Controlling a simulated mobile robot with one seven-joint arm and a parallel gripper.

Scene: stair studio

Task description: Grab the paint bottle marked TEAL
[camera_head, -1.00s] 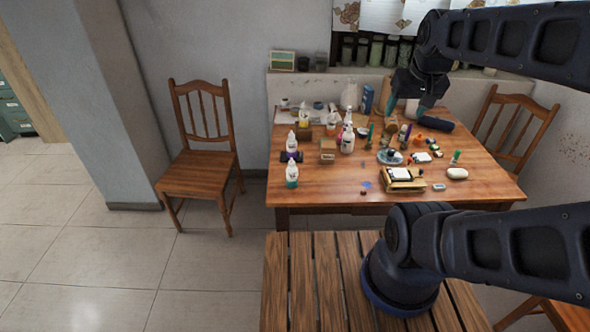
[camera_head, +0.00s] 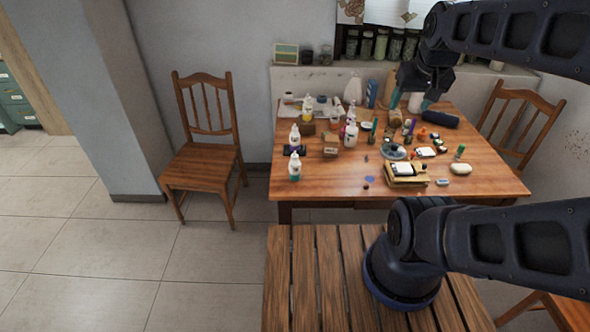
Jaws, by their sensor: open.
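A small white bottle with a teal-green lower part (camera_head: 294,168) stands upright at the front left of the wooden table (camera_head: 330,186). Its label is too small to read. A similar white bottle with a purple part (camera_head: 295,136) stands just behind it, and a taller pinkish-white bottle (camera_head: 351,134) stands to the right. My gripper (camera_head: 410,101) is over the back right of the table, pointing down, with its two fingers apart and nothing seen between them. It is well to the right of and behind the teal-bottomed bottle.
A dark flat item (camera_head: 288,152) lies by the purple bottle. A small wooden box (camera_head: 330,145), a blue-grey dish (camera_head: 393,152) and a yellow-framed block (camera_head: 406,176) crowd the middle. Chairs stand left (camera_head: 205,160) and right (camera_head: 517,123). The table's front left is mostly clear.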

